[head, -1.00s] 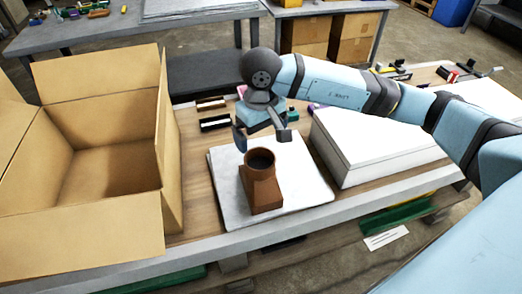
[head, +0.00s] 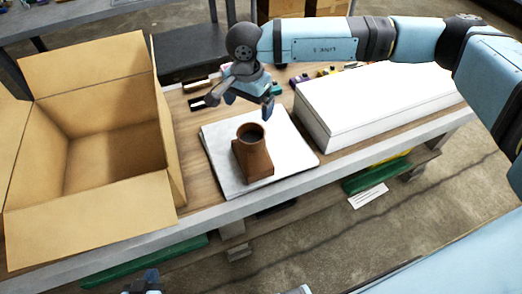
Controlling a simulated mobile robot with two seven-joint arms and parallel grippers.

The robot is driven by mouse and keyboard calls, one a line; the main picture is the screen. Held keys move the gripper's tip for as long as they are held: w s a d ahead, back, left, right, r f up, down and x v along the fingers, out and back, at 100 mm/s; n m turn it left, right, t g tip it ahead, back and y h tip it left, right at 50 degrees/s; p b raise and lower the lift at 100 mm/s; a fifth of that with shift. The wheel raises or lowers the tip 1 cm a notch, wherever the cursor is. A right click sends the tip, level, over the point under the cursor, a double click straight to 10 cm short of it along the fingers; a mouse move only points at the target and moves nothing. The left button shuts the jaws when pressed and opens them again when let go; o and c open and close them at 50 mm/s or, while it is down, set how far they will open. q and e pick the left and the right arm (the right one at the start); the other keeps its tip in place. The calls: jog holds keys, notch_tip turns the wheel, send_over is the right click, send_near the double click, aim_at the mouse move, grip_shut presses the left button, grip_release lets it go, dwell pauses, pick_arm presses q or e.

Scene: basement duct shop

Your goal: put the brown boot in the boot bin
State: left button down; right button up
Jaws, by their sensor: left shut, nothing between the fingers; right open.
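The brown boot (head: 254,163) stands upright on a pale square mat (head: 295,160) on the workbench, its round opening facing up. The boot bin appears to be the open cardboard box (head: 90,222) to the left of the mat; its visible inside is empty. My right gripper (head: 240,107) is open and empty, just behind and above the boot, apart from it in the picture. My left gripper (head: 143,285) shows only partly at the bottom edge, in front of the bench and below the box; it is shut and holds nothing.
A long white box (head: 375,105) lies on the bench right of the mat. Several small items, including a dark block (head: 204,102), lie behind the mat. The box's raised right flap stands between its inside and the mat. A green item (head: 375,178) is under the bench.

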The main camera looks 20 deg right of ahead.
jog(key=p, duration=0.1)
send_near(250, 137)
jog(key=shift+s+a+f, duration=0.15)
jog(key=shift+s+f, duration=0.3)
jog(key=shift+s, duration=0.1)
jog(key=shift+s+a+f, duration=0.15)
jog(key=shift+s+f, duration=0.3)
jog(key=shift+s, duration=0.05)
notch_tip(250, 137, down, 5)
jog(key=shift+w+f+p, duration=0.15)
jog(key=shift+f+p, duration=0.05)
jog(key=shift+p, duration=1)
jog(key=shift+f, duration=0.25)
jog(key=c, duration=1.3)
jog(key=shift+r, duration=0.1)
